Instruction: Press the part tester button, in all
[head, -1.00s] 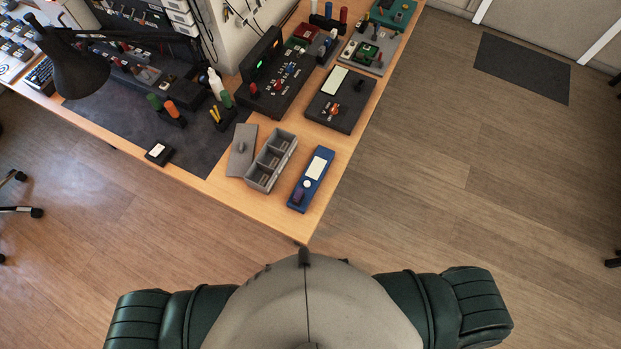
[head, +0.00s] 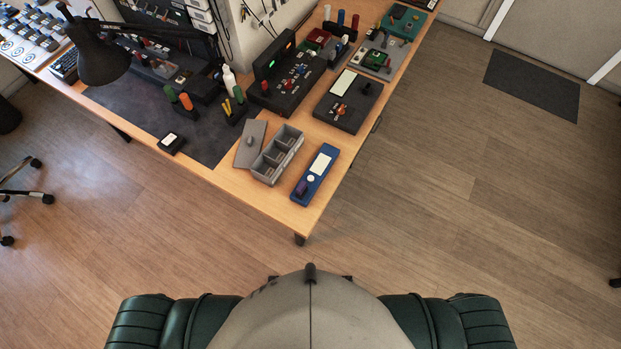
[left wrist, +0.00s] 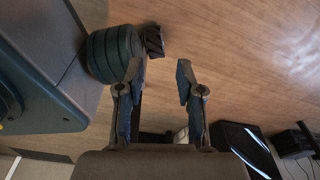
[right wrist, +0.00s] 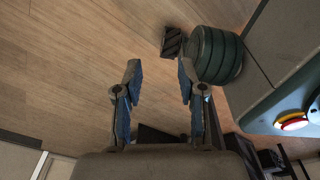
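A blue box-shaped device (head: 314,177), which looks like the part tester, lies near the front right corner of the wooden bench in the head view. It has a pale screen (head: 320,163), a small pale round spot (head: 310,178) and a dark purple part at its near end. I cannot tell for sure which of these is the button. My left gripper (left wrist: 160,75) is open and empty in the left wrist view. My right gripper (right wrist: 158,75) is open and empty in the right wrist view. Neither gripper shows in the head view; both are away from the device.
A grey compartment tray (head: 277,155) and a grey lid (head: 251,145) lie left of the device. A black panel with a screen (head: 348,100) is behind it. A black desk lamp (head: 103,62) stands over the dark mat (head: 205,145).

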